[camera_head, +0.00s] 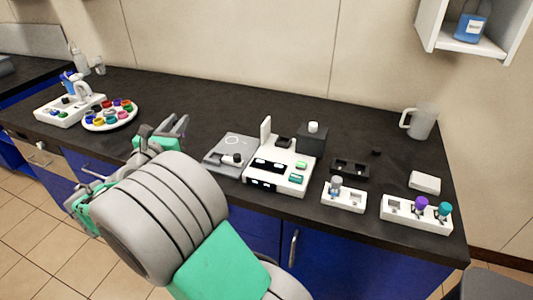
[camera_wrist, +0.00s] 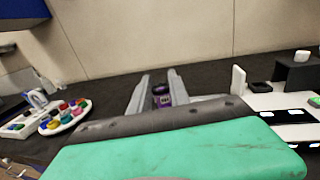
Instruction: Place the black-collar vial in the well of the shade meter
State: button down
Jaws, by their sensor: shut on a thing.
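My gripper (camera_head: 165,132) is over the worktop between the round palette and the grey plate in the head view. In the wrist view, its two fingers (camera_wrist: 161,88) are shut on a small vial (camera_wrist: 160,96) with a dark and purple look. Its collar is too small to make out, and the head view does not show the vial clearly. A white instrument (camera_head: 265,183), which looks like the shade meter, stands right of my gripper, with a raised white lid (camera_head: 265,130) and a dark recess (camera_head: 284,142) near its back. It also shows at the right of the wrist view (camera_wrist: 265,102).
A grey plate device (camera_head: 222,153) with a black knob-like part adjoins the instrument. A dark block (camera_head: 313,136) stands behind it. White racks (camera_head: 343,203) (camera_head: 398,216) hold capped vials on the right. A round white palette (camera_head: 98,124) holds colored pots. The back worktop is mostly clear.

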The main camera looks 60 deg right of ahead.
jog(key=s+d+r+m+g+h+b, duration=0.1)
jog(key=s+d+r+m+g+b, duration=0.15)
jog(key=s+d+m+g, duration=0.75)
jog(key=n+t+b, duration=0.2)
jog(key=n+b, duration=0.1)
jog(key=n, duration=0.2)
send_over(284, 153)
jog(key=w+d, duration=0.3)
jog(key=d, duration=0.1)
jog(key=f, duration=0.9)
jog(key=shift+a, duration=0.2)
jog(key=shift+s+d+f, duration=0.2)
jog(key=shift+f, duration=0.15)
notch_tip(284, 153, down, 4)
jog(key=shift+s+d+r+b, duration=0.1)
jog(key=shift+r+b, duration=0.05)
jog(key=shift+b, duration=0.45)
jog(key=c, duration=1.5)
grip_release()
jog(key=shift+c, duration=0.2)
jog(key=o, duration=0.3)
jog(key=shift+r, duration=0.1)
